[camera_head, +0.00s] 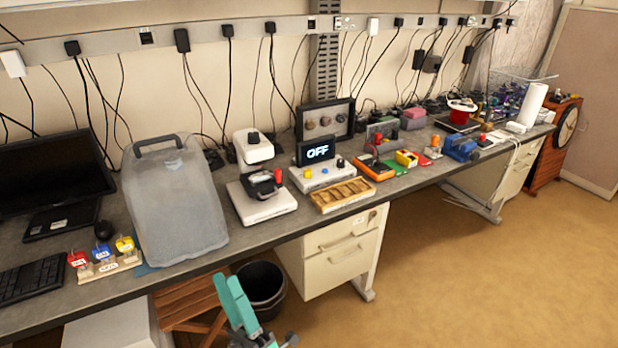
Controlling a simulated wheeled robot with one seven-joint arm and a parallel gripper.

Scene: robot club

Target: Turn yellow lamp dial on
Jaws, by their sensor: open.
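A white control box (322,176) stands on the bench, with a black display (318,152) reading "OFF" above it. A yellow tag-like piece (125,244) also stands in a wooden holder at the left. My gripper (229,282), with teal fingers, is open and empty. It shows at the bottom, in front of the bench, well apart from the box.
A wooden compartment tray (341,194) lies in front of the control box. A white machine (262,200) stands left of it, then a large translucent container (172,205). An orange device (376,168) is to the right. A black bin (262,284) and drawers (335,252) are below the bench.

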